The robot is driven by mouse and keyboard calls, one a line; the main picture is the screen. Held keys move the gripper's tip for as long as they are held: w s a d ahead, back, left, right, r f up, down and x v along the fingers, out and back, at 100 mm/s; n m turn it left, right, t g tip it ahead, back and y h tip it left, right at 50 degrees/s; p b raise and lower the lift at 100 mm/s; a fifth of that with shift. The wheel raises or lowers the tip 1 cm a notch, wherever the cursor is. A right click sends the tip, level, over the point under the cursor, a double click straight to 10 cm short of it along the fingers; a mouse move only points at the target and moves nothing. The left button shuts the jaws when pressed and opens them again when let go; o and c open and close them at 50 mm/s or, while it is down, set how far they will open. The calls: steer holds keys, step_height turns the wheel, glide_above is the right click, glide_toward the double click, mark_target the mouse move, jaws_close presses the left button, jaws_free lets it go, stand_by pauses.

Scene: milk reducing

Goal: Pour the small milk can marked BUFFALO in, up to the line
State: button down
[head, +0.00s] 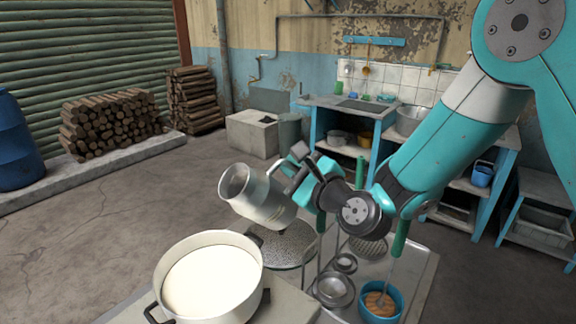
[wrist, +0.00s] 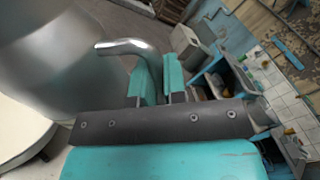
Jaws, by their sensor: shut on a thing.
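A metal milk can (head: 262,198) hangs in the air, tilted with its mouth toward the left, above the right rear of a wide pot. My gripper (head: 297,176) is shut on the can's handle. The can's grey body (wrist: 50,65) and curved handle (wrist: 128,46) also show in the wrist view, with my gripper (wrist: 158,80) at the handle. No marking is readable on the can. The pot (head: 166,262) is pale, with dark side handles, and holds white milk (head: 211,282). I see no stream between can and pot. No line is discernible inside the pot.
A round speckled surface (head: 283,245) lies below the can. On the metal tray (head: 418,270) at right are several small round metal pieces and a blue cup (head: 394,294). A blue-framed counter (head: 318,128) stands behind.

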mark_target(280, 185)
steer(key=m, duration=0.1)
steer(key=r+m+p, duration=0.1)
steer(key=shift+r+m, duration=0.25)
steer(key=shift+m, duration=0.05)
steer(key=f+m, duration=0.1)
steer(key=m, duration=0.1)
steer(key=s+a+f+m, duration=0.1)
steer(key=f+m, duration=0.1)
steer(key=s+a+f+m, duration=0.1)
steer(key=f+m, duration=0.1)
steer(key=shift+a, duration=0.25)
step_height(280, 185, up, 4)
steer(key=p, duration=0.3)
steer(key=shift+f, duration=0.25)
